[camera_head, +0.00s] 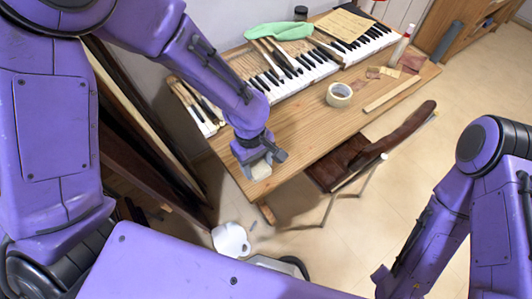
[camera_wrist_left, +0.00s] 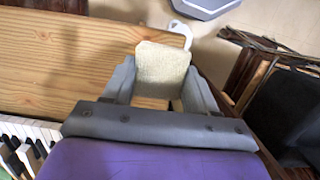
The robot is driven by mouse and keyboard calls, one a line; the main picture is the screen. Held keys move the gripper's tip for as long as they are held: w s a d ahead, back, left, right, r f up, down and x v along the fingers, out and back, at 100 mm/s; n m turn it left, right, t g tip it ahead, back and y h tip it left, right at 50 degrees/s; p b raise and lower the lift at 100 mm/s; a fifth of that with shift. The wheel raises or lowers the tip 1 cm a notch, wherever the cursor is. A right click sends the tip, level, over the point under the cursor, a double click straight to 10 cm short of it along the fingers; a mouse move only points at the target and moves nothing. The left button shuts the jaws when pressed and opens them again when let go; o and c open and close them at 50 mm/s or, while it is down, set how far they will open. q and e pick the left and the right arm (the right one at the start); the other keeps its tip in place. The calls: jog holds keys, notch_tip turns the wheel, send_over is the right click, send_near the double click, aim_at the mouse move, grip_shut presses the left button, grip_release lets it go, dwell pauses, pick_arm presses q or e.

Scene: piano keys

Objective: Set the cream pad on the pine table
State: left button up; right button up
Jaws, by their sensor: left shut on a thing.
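The cream pad (camera_wrist_left: 162,65) is a small, pale, rough-faced block between the two fingers of my left gripper (camera_wrist_left: 160,88). In the head view my left gripper (camera_head: 256,160) is shut on the pad (camera_head: 261,170), and only part of the pad shows below the fingers. The pine table (camera_head: 297,138) is a light wood top with visible grain. The gripper and pad appear over its near left corner, and wood (camera_wrist_left: 70,55) shows behind them in the wrist view. I cannot tell the gap between pad and table. My right arm shows at the right, its gripper out of frame.
Piano keys (camera_head: 318,66) run along the back of the table. A tape roll (camera_head: 339,95), a wooden strip (camera_head: 391,93), leather scraps (camera_head: 381,72) and a green cloth (camera_head: 280,31) lie around. A brown chair (camera_head: 345,160) stands at the front. Bare wood lies left of the tape roll.

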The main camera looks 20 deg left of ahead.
pick_arm(q)
jog(key=w+f, duration=0.6)
jog(key=shift+w+a+p, duration=0.15)
jog(key=shift+a+p, duration=0.25)
jog(key=f, duration=0.1)
jog(key=f+p, duration=0.1)
jog(key=f, duration=0.1)
jog(key=shift+w+f, duration=0.1)
jog(key=shift+w, duration=0.15)
jog(key=shift+w+f, duration=0.1)
jog(key=shift+f, duration=0.3)
jog(key=shift+f, duration=0.15)
jog(key=o, duration=1)
jog(key=shift+o, duration=0.2)
